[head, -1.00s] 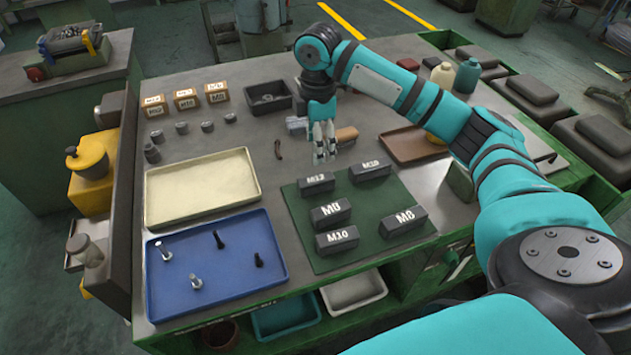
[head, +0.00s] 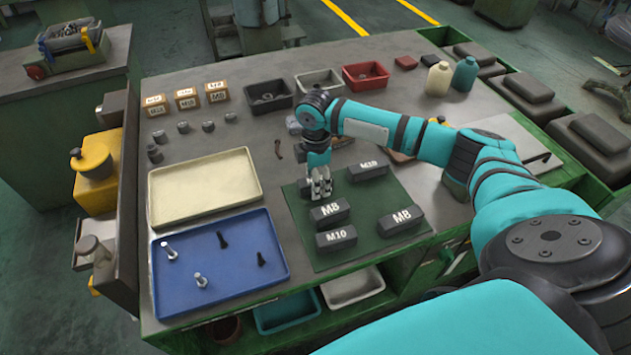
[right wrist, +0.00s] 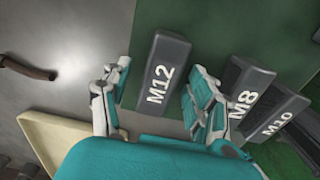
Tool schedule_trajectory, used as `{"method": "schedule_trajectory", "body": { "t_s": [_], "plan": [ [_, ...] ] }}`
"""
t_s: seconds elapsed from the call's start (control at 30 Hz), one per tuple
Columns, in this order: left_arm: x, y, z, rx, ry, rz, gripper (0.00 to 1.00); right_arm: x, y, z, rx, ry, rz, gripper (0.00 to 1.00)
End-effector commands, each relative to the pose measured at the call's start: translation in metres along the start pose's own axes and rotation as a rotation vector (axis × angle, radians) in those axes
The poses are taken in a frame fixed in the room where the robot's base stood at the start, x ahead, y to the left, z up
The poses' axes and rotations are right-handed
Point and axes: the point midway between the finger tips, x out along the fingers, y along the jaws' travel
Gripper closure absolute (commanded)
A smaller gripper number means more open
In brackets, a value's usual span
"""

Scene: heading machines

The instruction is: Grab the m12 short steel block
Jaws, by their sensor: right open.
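The M12 steel block (right wrist: 163,75) is dark grey with a white label and lies on the green mat (head: 300,238). In the right wrist view it sits between the two spread fingers of my right gripper (right wrist: 158,80), with a gap on the left and little room on the right. The gripper is open and holds nothing. My left gripper is not in view.
Other dark labelled blocks lie close by: an M8 (head: 330,211), an M10 (head: 337,237), another M8 (head: 402,221) and one at the back right (head: 369,171). A cream tray (head: 205,222) and a blue tray with bolts (head: 235,283) stand left of the mat.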

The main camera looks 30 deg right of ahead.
Motion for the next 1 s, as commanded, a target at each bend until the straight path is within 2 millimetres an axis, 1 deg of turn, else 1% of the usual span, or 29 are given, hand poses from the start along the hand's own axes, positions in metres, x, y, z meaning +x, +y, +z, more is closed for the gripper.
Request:
{"method": "schedule_trajectory", "body": {
  "t_s": [0.1, 0.5, 0.57, 0.9, 1.0],
  "plan": [
    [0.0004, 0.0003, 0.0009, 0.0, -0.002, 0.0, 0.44, 0.0001, 0.0, -0.0001, -0.001, 0.0, 0.0, 0.4],
    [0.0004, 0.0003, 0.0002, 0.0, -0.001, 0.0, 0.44, -0.0004, 0.0, -0.0002, -0.001, 0.0, 0.0, 0.93],
    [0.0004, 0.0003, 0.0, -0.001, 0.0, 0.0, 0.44, -0.0005, 0.0, -0.0001, -0.001, 0.0, 0.0, 1.0],
    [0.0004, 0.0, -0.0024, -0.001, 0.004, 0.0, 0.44, -0.0019, 0.0007, -0.0002, 0.0, 0.001, 0.002, 1.0],
    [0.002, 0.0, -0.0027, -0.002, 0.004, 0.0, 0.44, -0.006, 0.001, -0.0004, -0.001, 0.001, 0.002, 1.0]
  ]
}}
